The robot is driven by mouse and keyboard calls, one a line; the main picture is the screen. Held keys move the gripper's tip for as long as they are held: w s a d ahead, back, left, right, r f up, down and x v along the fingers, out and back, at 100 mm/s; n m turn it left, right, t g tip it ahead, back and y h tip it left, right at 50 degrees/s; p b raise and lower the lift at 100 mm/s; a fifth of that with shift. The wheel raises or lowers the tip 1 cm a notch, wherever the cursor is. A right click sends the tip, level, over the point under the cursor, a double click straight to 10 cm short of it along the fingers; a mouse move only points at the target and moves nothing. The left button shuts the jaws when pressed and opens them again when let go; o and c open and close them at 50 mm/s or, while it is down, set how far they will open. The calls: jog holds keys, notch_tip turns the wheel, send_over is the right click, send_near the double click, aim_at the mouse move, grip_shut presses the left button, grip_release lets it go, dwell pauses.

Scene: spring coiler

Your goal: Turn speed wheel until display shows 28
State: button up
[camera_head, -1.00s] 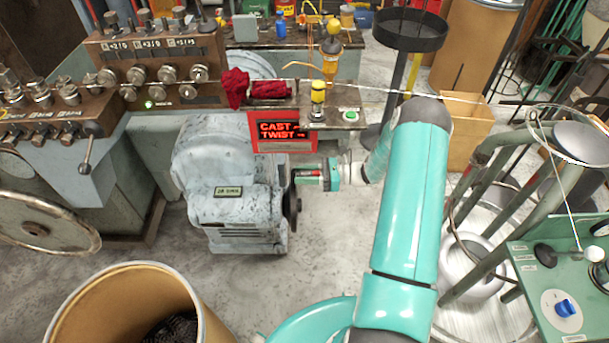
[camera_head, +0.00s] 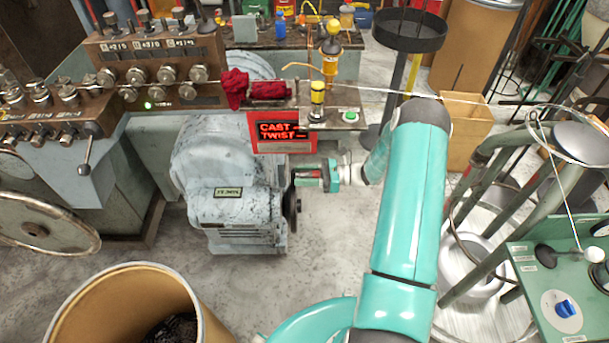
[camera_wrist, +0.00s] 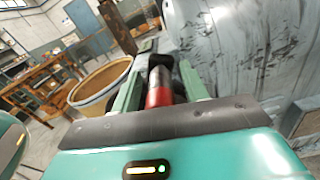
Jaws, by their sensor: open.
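The speed wheel (camera_head: 293,203) is a dark disc seen nearly edge-on, at the right side of a worn pale blue-grey housing (camera_head: 215,165). A small greenish plate with characters (camera_head: 228,193) is on the housing's front; its digits are too small to read surely. My gripper (camera_head: 308,178) is beside the wheel's upper edge, pointing left. In the wrist view my gripper (camera_wrist: 160,88) is open, with a finger on each side of a red handle (camera_wrist: 159,97) with a dark end. Whether the fingers touch the handle cannot be told.
A red lit CAST/TWIST sign (camera_head: 283,131) hangs just above my gripper. A brown drum (camera_head: 110,295) stands at the lower left, and a green control panel (camera_head: 560,285) is at the lower right. Bare floor lies below the housing.

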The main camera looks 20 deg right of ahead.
jog(key=v, duration=1.3)
jog(key=shift+d, duration=0.35)
jog(key=shift+s, duration=0.1)
